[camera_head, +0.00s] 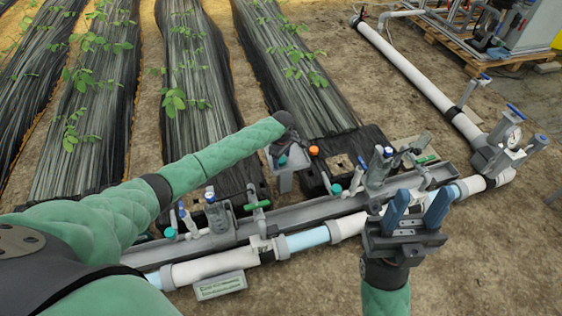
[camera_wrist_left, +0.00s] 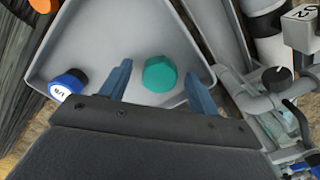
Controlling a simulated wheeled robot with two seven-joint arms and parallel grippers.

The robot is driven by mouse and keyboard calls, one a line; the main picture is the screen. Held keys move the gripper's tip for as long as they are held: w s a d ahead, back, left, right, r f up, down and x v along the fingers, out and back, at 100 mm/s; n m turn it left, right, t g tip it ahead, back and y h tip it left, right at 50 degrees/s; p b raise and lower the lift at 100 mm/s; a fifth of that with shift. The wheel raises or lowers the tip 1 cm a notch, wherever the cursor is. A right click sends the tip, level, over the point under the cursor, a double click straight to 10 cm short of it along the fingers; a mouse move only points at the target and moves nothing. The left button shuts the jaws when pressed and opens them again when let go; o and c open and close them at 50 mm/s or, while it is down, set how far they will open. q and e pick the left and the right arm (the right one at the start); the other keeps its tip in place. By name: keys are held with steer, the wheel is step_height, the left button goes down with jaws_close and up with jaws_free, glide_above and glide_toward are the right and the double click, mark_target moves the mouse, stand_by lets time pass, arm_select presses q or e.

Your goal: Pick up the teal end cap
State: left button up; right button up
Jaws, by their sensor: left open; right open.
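The teal end cap (camera_wrist_left: 160,74) lies in a grey tray (camera_wrist_left: 110,25), which the left wrist view shows from above. My left gripper (camera_wrist_left: 157,80) is open, with one blue finger on each side of the cap and visible gaps between. Whether the fingertips are down at the cap's height I cannot tell. In the head view the grey tray (camera_head: 286,183) sits under the end of my left arm, and a small teal spot (camera_head: 282,160) shows in it. My right gripper (camera_head: 418,208) is open and empty, above the pipes at the right.
A blue cap with a white marked face (camera_wrist_left: 68,84) is in the tray's left corner, close to the left finger. Valves and pipes (camera_wrist_left: 285,95) stand right of the tray. An orange cap (camera_head: 314,150) and another teal part (camera_head: 336,188) are near the tray.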

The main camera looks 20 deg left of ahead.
arm_select(q)
steer(key=shift+c, duration=0.4)
steer(key=c, duration=1)
steer(key=shift+r, duration=0.1)
